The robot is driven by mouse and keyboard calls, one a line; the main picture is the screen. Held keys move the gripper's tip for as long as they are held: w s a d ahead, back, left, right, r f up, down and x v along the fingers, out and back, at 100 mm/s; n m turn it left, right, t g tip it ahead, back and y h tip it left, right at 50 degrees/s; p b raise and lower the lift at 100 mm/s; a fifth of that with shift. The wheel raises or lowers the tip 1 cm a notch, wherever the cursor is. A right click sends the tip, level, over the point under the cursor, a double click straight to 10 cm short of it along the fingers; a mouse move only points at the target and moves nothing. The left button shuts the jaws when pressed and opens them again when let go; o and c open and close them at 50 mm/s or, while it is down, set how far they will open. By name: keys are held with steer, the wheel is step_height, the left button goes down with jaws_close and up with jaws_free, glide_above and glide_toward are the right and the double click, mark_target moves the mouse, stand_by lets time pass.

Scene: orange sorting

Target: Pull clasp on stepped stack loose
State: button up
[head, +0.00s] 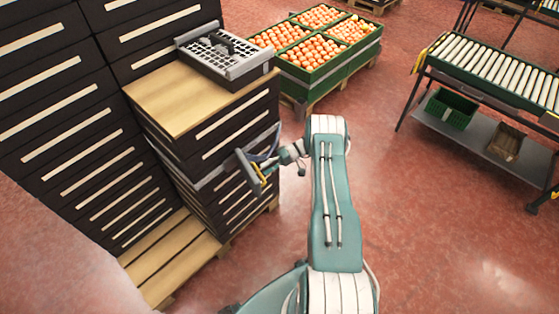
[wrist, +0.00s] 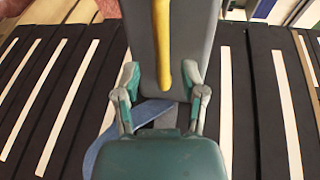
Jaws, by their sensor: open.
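The stepped stack is dark crates with pale strips; its lower step has a wooden top (head: 195,100). A grey clasp (head: 246,168) with a yellow lever (head: 263,181) sits at the lower step's side, by a blue strap (head: 267,153). My gripper (head: 274,166) is at the clasp. In the wrist view the grey clasp body (wrist: 145,40) and yellow lever (wrist: 163,40) stand ahead of my gripper (wrist: 160,75), whose fingers are apart on either side of the clasp's near end. Whether they touch it is unclear. The blue strap (wrist: 100,150) runs behind the fingers.
A grey slotted crate (head: 228,55) stands on the lower step. Green crates of oranges (head: 318,72) sit on a pallet behind. A roller conveyor (head: 490,75) is at the right. Red floor (head: 440,220) between is clear. A wooden pallet (head: 180,262) lies under the stack.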

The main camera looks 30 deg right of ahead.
steer(key=v, duration=0.8)
steer(key=shift+d, duration=0.35)
steer(key=w+a+r+g+h, duration=0.1)
steer(key=w+a+r+h, duration=0.15)
steer(key=r, duration=0.55)
steer(key=w+a+r+g+h, duration=0.1)
steer(key=w+a+r+h, duration=0.15)
steer(key=r, duration=0.65)
steer(key=s+a+r+h, duration=0.45)
steer(key=a+r, duration=0.45)
steer(key=r, duration=0.4)
steer(key=s+a+r+t+h, duration=0.2)
steer(key=s+a+r, duration=0.1)
steer(key=s, duration=0.5)
steer(key=s+a+r+t+h, duration=0.2)
steer(key=s+a+r, duration=0.2)
steer(key=s, duration=0.5)
steer(key=s+a+r+t+h, duration=0.2)
steer(key=s+a+r, duration=0.1)
steer(key=s, duration=0.6)
steer(key=shift+s+a+r+n+t, duration=0.2)
steer(key=shift+a+n+t, duration=0.15)
steer(key=shift+a, duration=0.25)
